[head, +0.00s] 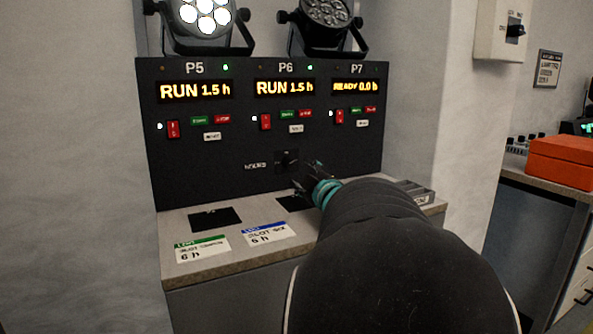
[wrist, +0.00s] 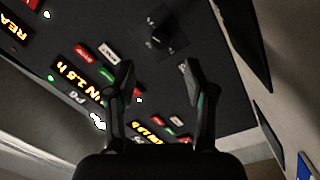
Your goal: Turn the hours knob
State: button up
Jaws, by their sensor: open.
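The hours knob (head: 287,160) is a small black knob on a dark square plate, low on the black control panel (head: 215,170), just right of the white HOURS label (head: 256,166). My gripper (head: 310,174) is in front of the panel, just below and right of the knob. In the wrist view the knob (wrist: 155,40) shows beyond the fingertips, roughly in line with the gap between them. My gripper (wrist: 158,72) is open and empty. The knob stands apart from the fingers in that picture. Its exact pointer angle is too small to tell.
Displays read P5 RUN 1.5 h (head: 195,91), P6 RUN 1.5 h (head: 285,88) and P7 READY 0.0 h (head: 355,86). Buttons and red switches sit below them. A ledge (head: 185,268) carries two 6 h cards (head: 202,249). Two par cans (head: 205,15) stand on top, the left lit.

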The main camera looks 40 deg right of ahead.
aim_at(290, 163)
jog(key=shift+v, duration=2.05)
jog(key=shift+w+r+n, duration=0.15)
jog(key=shift+r+n, duration=0.1)
jog(key=shift+n, duration=0.35)
notch_tip(290, 163, up, 6)
jog(key=s+d+n+g+y+b, duration=0.1)
jog(key=d+n+g+y+b, duration=0.25)
jog(key=n, duration=1.95)
jog(key=shift+g+y, duration=0.25)
jog(key=x, duration=0.4)
jog(key=b+x, duration=0.1)
jog(key=x, duration=0.4)
jog(key=a+x, duration=0.1)
jog(key=x, duration=0.3)
jog(key=shift+w+f, duration=0.15)
jog(key=shift+f, duration=0.2)
jog(key=shift+d, duration=0.1)
